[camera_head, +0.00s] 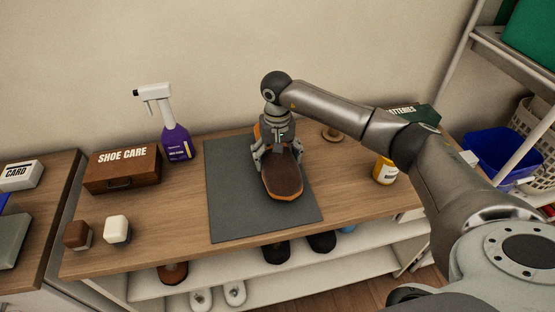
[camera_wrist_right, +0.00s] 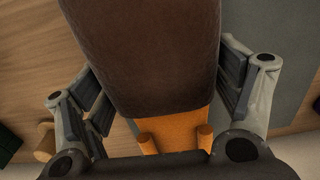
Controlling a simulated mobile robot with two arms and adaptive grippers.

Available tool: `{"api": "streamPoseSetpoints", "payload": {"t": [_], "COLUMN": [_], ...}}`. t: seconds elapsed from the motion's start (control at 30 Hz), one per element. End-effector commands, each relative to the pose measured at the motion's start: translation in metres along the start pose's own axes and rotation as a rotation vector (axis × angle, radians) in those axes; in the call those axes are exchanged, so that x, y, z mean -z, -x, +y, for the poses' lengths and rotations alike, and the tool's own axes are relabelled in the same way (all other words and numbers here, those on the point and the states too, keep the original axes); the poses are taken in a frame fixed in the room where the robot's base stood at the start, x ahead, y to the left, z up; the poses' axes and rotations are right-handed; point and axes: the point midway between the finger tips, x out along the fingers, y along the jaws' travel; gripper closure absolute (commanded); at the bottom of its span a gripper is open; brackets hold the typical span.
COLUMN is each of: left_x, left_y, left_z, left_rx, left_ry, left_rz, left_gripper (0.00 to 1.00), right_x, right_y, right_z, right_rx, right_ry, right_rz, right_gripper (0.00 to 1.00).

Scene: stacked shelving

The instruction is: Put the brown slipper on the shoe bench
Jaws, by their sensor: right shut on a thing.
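The brown slipper (camera_head: 283,180) has a dark brown top and an orange-tan edge. It lies over the grey mat (camera_head: 228,200) on top of the wooden shoe bench (camera_head: 345,195). My right gripper (camera_head: 276,163) comes down from above and is shut on the slipper near its far end. In the right wrist view the slipper (camera_wrist_right: 150,55) fills the space between the two fingers (camera_wrist_right: 165,100), with an orange part close to the palm. Whether the slipper's sole touches the mat is hard to tell. My left gripper is not in view.
A SHOE CARE box (camera_head: 122,168), a purple spray bottle (camera_head: 176,140) and two brushes or blocks (camera_head: 117,229) stand left of the mat. A yellow-labelled jar (camera_head: 385,170) and a green BATTERIES box (camera_head: 415,113) are at right. Shoes (camera_head: 276,252) sit on the shelf below.

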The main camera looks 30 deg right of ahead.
Motion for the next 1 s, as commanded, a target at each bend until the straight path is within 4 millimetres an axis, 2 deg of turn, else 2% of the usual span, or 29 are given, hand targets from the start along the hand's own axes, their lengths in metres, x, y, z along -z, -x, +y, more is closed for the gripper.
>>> {"api": "streamPoseSetpoints", "payload": {"t": [0.03,0.1,0.43,0.47,0.57,1.0], "left_x": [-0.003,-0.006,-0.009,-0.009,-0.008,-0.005], "left_y": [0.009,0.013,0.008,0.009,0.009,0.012], "left_z": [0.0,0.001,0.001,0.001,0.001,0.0], "left_rx": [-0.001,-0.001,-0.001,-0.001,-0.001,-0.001], "left_ry": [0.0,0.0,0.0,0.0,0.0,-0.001], "left_rz": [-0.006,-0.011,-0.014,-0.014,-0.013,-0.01], "left_gripper": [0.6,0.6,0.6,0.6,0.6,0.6], "right_x": [-0.002,-0.001,0.0,0.0,0.0,-0.001], "right_y": [-0.005,-0.014,-0.022,-0.021,-0.021,-0.018], "right_z": [0.0,0.0,0.001,0.001,0.001,0.001], "right_rx": [0.0,0.0,0.0,0.0,0.0,0.0], "right_ry": [-0.002,-0.001,-0.001,-0.001,-0.001,-0.001], "right_rz": [-0.006,-0.004,0.0,-0.001,-0.001,-0.001], "right_gripper": [0.43,0.43,0.43,0.13,0.0,0.0]}}
